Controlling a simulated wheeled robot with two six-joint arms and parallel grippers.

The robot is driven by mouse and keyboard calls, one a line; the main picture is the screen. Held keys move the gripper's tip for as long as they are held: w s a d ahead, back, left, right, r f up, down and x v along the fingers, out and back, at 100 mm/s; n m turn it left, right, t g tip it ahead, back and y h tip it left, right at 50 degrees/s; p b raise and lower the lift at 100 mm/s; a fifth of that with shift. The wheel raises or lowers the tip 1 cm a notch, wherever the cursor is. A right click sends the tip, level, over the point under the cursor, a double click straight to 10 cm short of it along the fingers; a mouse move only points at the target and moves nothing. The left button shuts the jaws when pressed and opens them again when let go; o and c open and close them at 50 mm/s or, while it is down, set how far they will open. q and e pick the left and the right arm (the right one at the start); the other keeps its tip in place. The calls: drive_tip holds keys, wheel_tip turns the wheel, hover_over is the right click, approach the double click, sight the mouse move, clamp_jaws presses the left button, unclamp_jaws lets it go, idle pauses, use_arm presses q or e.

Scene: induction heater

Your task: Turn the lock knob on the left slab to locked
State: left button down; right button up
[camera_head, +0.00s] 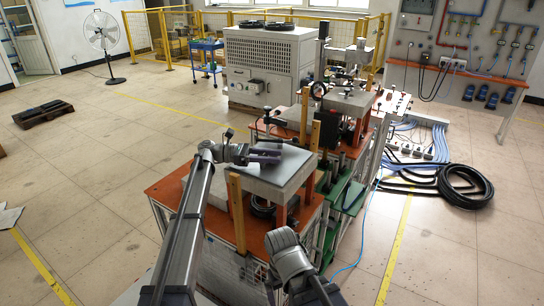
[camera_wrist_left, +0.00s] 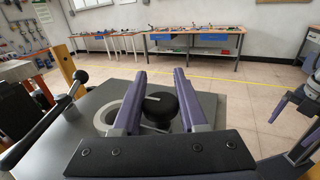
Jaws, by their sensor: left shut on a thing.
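The left slab (camera_head: 281,172) is a thick pale grey plate on an orange-topped bench. My left gripper (camera_head: 266,154) lies low over its top. In the left wrist view, a round black lock knob (camera_wrist_left: 159,104) with a pale mark on top sits between the two purple fingers of my left gripper (camera_wrist_left: 159,74). The fingers are shut on the knob, and the slab (camera_wrist_left: 215,108) spreads out under them. The head view does not show the knob clearly.
A black lever with a ball end (camera_wrist_left: 80,76) rises left of the fingers, near a grey ring (camera_wrist_left: 108,117) on the slab. A wooden post (camera_head: 237,212) stands at the bench's near side. A second slab (camera_head: 345,100) stands farther back.

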use_arm(q)
drive_tip(key=shift+s+g, duration=0.1)
drive_tip(key=shift+g, duration=0.2)
drive_tip(key=shift+c, duration=2.3)
unclamp_jaws()
drive_tip(key=v, duration=0.8)
drive_tip(key=shift+d, duration=0.1)
drive_tip(key=x, duration=0.8)
